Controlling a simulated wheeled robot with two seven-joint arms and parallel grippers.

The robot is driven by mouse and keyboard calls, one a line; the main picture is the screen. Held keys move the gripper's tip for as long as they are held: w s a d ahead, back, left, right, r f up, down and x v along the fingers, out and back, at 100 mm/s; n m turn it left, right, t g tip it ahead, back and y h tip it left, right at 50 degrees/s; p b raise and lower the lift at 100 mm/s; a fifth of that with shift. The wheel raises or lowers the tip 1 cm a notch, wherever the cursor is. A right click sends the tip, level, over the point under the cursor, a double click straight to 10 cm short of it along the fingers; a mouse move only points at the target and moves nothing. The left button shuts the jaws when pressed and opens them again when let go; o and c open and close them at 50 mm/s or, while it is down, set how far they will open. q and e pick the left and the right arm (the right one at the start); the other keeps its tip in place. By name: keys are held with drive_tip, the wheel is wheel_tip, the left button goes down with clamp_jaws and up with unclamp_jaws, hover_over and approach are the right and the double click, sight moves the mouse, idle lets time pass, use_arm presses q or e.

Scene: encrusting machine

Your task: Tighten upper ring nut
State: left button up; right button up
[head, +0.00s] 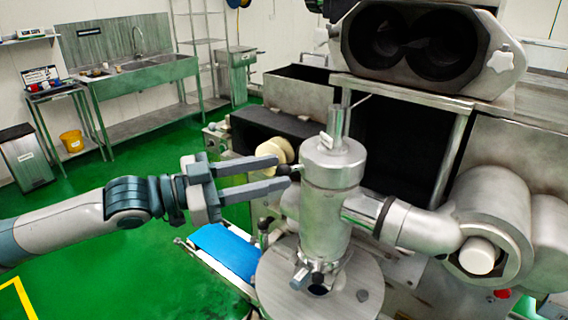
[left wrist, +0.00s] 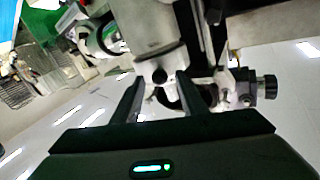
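The upper ring nut appears to be the wide metal collar (head: 333,158) around the top of the upright steel cylinder (head: 328,215). A short dark-tipped handle (head: 288,170) sticks out from its left side. My left gripper (head: 283,174) comes in from the left with its two fingers apart, its tips beside this handle. In the left wrist view, my left gripper (left wrist: 160,88) has its fingers spread, with a dark round knob (left wrist: 158,76) just beyond and between the tips. I cannot tell whether either finger touches the handle. My right gripper is not in view.
A cream round knob (head: 276,150) sits just behind my left fingers. A pipe (head: 415,226) runs right from the cylinder. A round metal plate (head: 285,285) lies below, with a blue belt (head: 226,250) to its left.

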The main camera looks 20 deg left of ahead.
sight(284, 170)
use_arm(q)
drive_tip(key=shift+p+x, duration=0.6)
drive_tip(key=shift+x, duration=1.15)
clamp_jaws()
